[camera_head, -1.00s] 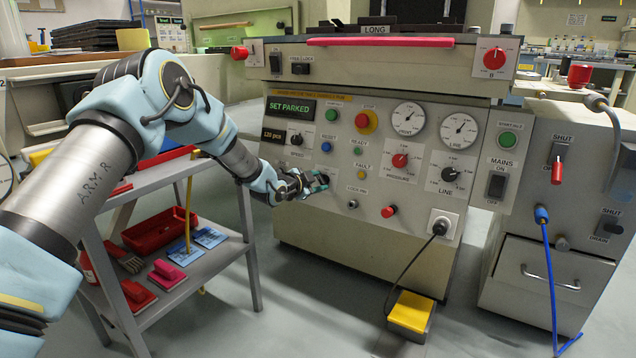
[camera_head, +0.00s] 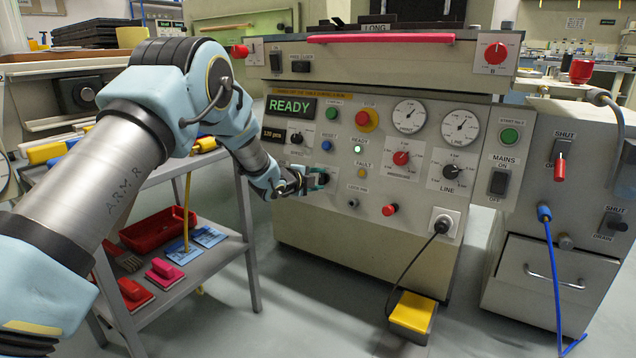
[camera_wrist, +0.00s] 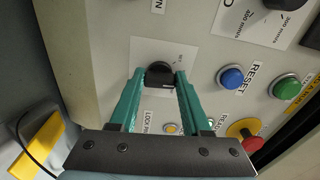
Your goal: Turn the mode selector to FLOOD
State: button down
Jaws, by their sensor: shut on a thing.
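The mode selector is a black knob (camera_wrist: 159,74) on a pale plate (camera_wrist: 143,50) in the wrist view. My gripper (camera_wrist: 159,82) has its two green fingers closed on either side of the knob. In the head view my gripper (camera_head: 318,180) is at the left part of the control panel (camera_head: 330,205) and hides most of the knob. The display (camera_head: 291,107) reads READY, and the green READY lamp (camera_head: 357,149) is lit. The selector's position lettering is too small or hidden to read.
Close to the knob are the blue RESET button (camera_wrist: 231,77), a green button (camera_wrist: 286,88) and a red stop button on a yellow ring (camera_wrist: 243,129). A yellow pedal (camera_head: 411,312) is on the floor.

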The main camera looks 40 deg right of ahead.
jog(key=shift+m, duration=0.4)
jog(key=shift+c, duration=1.8)
grip_release()
jog(key=p+v, duration=0.3)
jog(key=v, duration=0.7)
jog(key=shift+a, duration=0.4)
